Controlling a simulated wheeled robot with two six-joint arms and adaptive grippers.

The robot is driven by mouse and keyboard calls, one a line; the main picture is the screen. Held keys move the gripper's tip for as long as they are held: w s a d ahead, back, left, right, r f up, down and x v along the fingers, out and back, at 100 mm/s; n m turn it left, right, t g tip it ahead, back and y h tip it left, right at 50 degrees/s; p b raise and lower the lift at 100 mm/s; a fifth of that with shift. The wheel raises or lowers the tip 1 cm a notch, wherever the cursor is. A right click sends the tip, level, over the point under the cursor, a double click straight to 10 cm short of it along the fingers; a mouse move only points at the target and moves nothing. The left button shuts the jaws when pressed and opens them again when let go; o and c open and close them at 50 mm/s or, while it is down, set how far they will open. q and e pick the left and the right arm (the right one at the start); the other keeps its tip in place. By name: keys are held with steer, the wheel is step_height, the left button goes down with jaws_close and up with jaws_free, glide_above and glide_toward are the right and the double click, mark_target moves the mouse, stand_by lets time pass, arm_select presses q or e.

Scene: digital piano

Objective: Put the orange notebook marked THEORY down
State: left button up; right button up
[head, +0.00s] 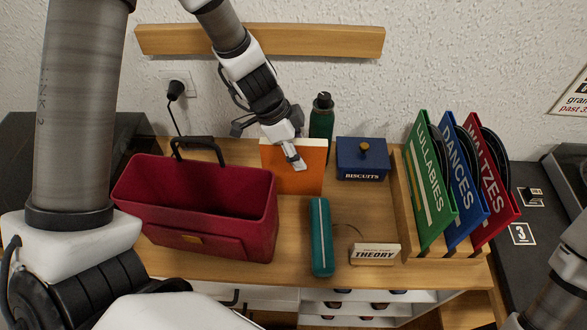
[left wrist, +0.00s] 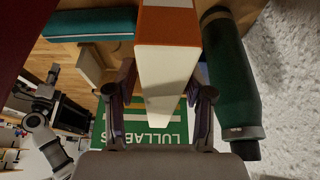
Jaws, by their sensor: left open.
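The orange notebook (head: 293,180) stands upright on the wooden desk, between the red bag and the biscuit tin. Its cover shows no readable mark. My left gripper (head: 292,150) is at its top edge. In the left wrist view my open left gripper (left wrist: 160,110) has one finger on each side of the notebook (left wrist: 167,58), whose pale page edge lies between them. I see small gaps between fingers and notebook. A small card reading THEORY (head: 375,254) stands at the desk's front.
The red bag (head: 200,215) stands left, and a teal case (head: 321,237) lies in front. A green bottle (head: 322,117) and blue biscuit tin (head: 362,160) stand close behind and right. A wooden rack (head: 408,232) holds green, blue and red record sleeves.

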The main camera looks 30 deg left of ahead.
arm_select(q)
steer(key=shift+f, duration=0.1)
stand_by(0.3)
jaws_close()
